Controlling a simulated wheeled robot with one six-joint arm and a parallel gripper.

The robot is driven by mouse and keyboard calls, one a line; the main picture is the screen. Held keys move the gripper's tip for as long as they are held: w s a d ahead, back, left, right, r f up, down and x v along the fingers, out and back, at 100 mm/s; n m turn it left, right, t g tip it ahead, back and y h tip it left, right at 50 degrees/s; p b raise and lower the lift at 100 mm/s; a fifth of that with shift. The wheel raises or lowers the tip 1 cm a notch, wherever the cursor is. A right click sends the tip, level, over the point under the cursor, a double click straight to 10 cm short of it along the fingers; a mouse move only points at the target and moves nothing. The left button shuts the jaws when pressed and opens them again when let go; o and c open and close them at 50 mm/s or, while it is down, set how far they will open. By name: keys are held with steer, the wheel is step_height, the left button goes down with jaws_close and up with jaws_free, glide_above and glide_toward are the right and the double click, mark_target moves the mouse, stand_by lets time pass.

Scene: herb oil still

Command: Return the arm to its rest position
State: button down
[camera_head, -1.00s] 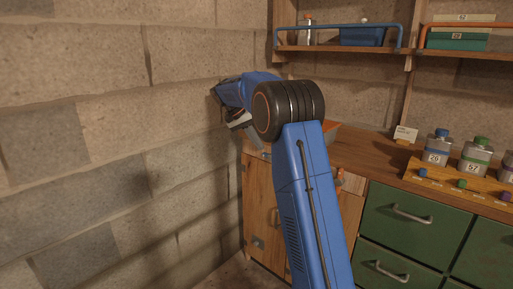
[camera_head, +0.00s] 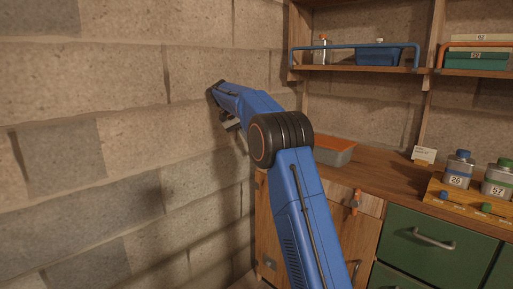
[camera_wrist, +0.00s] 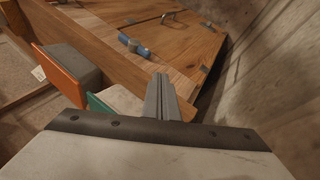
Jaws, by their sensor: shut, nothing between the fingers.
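My blue arm reaches up from the bottom of the head view and bends left at a black joint. My gripper (camera_head: 231,124) is small and partly hidden at its far end, in front of the block wall. In the wrist view my gripper's grey fingers (camera_wrist: 160,88) are together, with nothing between them. They stand out against wooden cabinet boards and touch nothing that I can make out.
The block wall (camera_head: 80,100) is close on the left. Below are green drawers (camera_head: 425,235); above is a shelf (camera_head: 350,68) with a blue bin (camera_head: 378,56).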

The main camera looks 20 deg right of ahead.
stand_by(0.4)
steer(key=s+a+r+n+t+y, duration=0.1)
steer(key=s+a+n+t, duration=0.2)
steer(key=s, duration=1.1)
steer(key=s+a+r+n+t+y, duration=0.1)
steer(key=s+a+n+y, duration=0.2)
steer(key=s, duration=1)
steer(key=s+a+f+n+t, duration=0.1)
steer(key=s+a+f, duration=0.1)
steer(key=s+f, duration=0.3)
steer(key=s+a+f+n+t+y, duration=0.1)
steer(key=s+f, duration=0.5)
steer(key=s, duration=0.6)
steer(key=s+a+f+n+t, duration=0.1)
steer(key=s+a+f+n, duration=0.1)
steer(key=s+a+f, duration=0.3)
steer(key=s+f, duration=0.1)
steer(key=s, duration=0.3)
steer(key=shift+s+a+f+n+t+y, duration=0.15)
steer(key=shift+s+f+n+t+y, duration=0.15)
steer(key=shift+y, duration=0.1)
steer(key=c, duration=2.4)
jaws_free()
steer(key=shift+r, duration=0.1)
steer(key=shift+c, duration=0.2)
